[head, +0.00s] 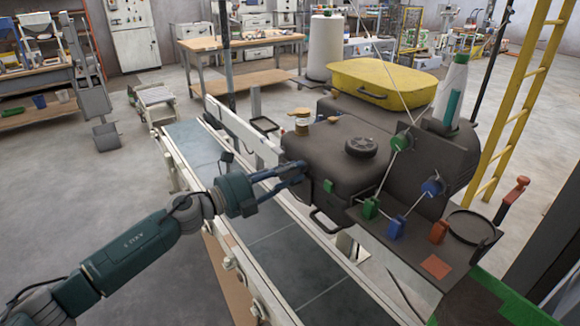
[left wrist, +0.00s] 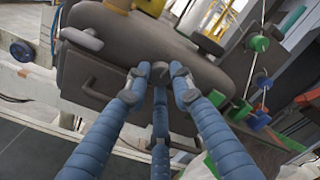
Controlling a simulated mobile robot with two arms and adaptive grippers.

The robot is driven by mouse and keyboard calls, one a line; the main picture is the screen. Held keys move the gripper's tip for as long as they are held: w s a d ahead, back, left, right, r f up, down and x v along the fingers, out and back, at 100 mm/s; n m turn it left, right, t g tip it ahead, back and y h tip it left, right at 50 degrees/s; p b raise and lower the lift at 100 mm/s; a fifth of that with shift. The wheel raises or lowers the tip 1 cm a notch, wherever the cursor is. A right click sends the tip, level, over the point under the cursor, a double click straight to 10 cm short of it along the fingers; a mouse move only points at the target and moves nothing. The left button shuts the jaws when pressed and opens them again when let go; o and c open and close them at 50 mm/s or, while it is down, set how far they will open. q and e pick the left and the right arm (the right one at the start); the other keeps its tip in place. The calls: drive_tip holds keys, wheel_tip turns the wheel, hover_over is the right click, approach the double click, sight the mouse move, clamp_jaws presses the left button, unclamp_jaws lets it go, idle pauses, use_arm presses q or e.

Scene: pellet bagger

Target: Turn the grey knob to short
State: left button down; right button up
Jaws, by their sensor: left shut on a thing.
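My left gripper (head: 297,172) reaches over the conveyor to the front face of the dark machine housing (head: 335,150). In the left wrist view its three blue fingers (left wrist: 160,78) close around a small grey knob (left wrist: 160,70), with their tips against it. In the head view the fingers hide the knob. No mark for short can be read in either view, and I cannot tell which way the knob points. My right gripper is in neither view.
The conveyor (head: 275,255) runs below my left arm. Coloured spools (head: 371,207) with thread stand to the right. Open floor lies at the left.

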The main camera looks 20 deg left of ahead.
use_arm(q)
drive_tip(key=shift+r+n, duration=0.1)
drive_tip(key=shift+n, duration=0.3)
drive_tip(key=c, duration=1.7)
unclamp_jaws()
drive_tip(key=shift+c, duration=0.2)
drive_tip(key=shift+o, duration=1.3)
drive_tip(key=shift+w+d, duration=0.15)
drive_tip(key=v, duration=1.2)
